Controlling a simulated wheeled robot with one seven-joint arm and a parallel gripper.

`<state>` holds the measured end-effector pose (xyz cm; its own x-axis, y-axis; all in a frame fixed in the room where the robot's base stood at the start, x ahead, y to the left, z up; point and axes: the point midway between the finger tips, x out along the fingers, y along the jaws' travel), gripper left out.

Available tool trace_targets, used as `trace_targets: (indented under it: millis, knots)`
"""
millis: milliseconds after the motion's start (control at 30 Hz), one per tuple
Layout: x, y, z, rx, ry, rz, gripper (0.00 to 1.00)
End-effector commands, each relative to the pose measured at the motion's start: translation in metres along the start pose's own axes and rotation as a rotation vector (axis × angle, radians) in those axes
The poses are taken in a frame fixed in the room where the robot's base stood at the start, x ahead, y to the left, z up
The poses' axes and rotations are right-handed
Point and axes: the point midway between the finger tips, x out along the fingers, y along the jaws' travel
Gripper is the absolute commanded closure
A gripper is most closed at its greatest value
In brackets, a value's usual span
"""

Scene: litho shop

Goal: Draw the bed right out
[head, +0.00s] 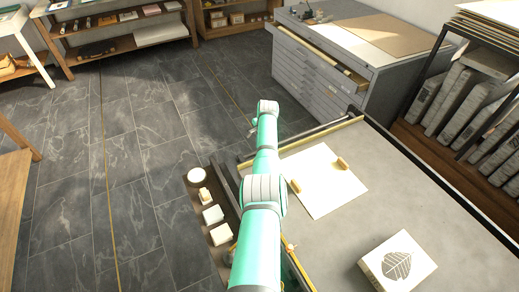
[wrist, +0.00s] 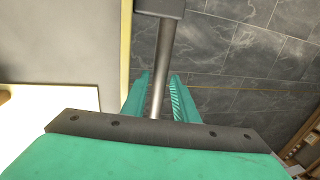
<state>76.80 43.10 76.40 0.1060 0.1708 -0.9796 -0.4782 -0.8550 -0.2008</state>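The bed (head: 400,180) is a broad grey slab right of my arm, with brass-coloured edge strips. In the wrist view the bed (wrist: 70,45) fills the upper left. A round metal bar (wrist: 165,45) runs beside its edge from a dark block (wrist: 160,7). My gripper (wrist: 160,78) is open, its teal fingers on either side of the bar with a small gap. I cannot tell how deep the bar sits between them. In the head view my arm hides the bar and the fingers.
On the bed lie a white sheet (head: 323,183) with two small wooden pieces and a leaf-marked block (head: 397,263). Left of the bed, a narrow shelf holds several pale items (head: 212,214). A drawer cabinet (head: 315,85) stands behind. Tiled floor (head: 120,180) is clear at left.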

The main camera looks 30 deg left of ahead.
Motion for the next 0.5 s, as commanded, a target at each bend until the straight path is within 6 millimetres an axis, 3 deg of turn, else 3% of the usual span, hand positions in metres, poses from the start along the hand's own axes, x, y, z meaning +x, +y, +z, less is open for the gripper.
trace_targets:
  millis: [267,500]
  knots:
    - [0.002,0.000,0.005,-0.004,-0.007,0.004,0.74]
    - [-0.011,-0.001,0.006,-0.004,-0.008,0.002,0.74]
